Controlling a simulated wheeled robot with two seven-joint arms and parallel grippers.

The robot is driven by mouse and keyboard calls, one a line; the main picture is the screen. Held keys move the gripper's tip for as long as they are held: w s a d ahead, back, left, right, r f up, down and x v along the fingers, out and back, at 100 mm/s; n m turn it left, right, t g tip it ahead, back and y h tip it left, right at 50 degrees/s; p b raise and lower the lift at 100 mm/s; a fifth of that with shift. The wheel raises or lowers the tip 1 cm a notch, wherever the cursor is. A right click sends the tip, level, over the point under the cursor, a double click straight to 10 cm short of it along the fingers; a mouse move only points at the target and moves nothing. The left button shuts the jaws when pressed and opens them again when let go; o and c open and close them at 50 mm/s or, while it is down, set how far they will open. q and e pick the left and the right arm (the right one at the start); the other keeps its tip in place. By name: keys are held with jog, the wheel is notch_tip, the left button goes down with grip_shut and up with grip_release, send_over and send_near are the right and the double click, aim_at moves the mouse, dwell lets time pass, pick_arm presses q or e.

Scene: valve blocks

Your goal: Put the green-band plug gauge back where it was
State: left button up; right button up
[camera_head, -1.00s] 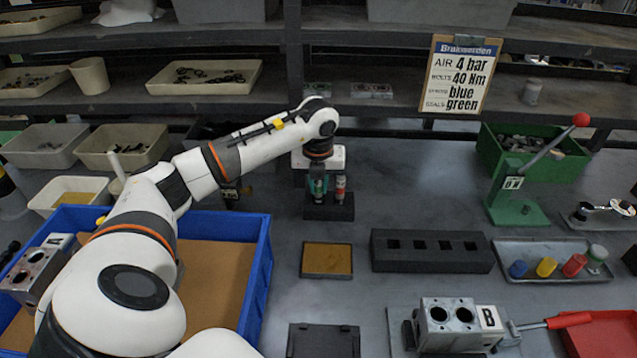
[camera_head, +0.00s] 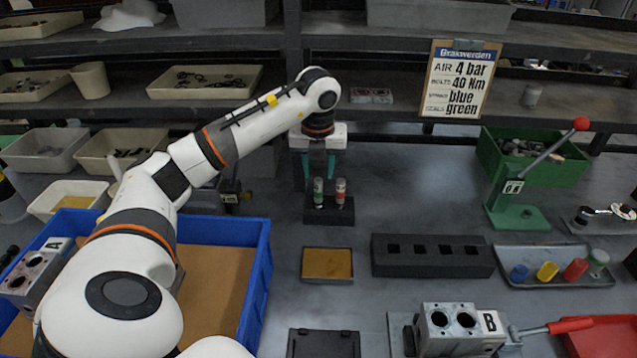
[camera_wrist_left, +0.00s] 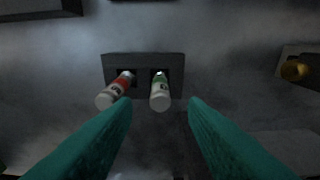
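The green-band plug gauge (camera_head: 318,192) stands upright in the left hole of a small black stand (camera_head: 329,216). A red-band plug gauge (camera_head: 340,191) stands in the other hole. In the left wrist view the green-band gauge (camera_wrist_left: 160,93) sits in the black stand (camera_wrist_left: 143,62), with the red-band gauge (camera_wrist_left: 116,90) to its left. My left gripper (camera_head: 318,172) is open and empty above the green-band gauge. Its teal fingers (camera_wrist_left: 160,112) are spread apart in the left wrist view, with the gauge between and beyond them. My right gripper is not in view.
A tan pad (camera_head: 327,264) and a black block with square holes (camera_head: 433,256) lie in front of the stand. A blue crate (camera_head: 258,262) is at the left. A grey tray (camera_head: 548,280) holds coloured plugs. Shelves stand behind.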

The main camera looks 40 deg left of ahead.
pick_arm(q)
jog(key=shift+s+d+r, duration=0.15)
jog(key=shift+r, duration=1.1)
jog(key=shift+s+d+r, duration=0.1)
jog(key=shift+s+r, duration=0.05)
jog(key=shift+r, duration=1.1)
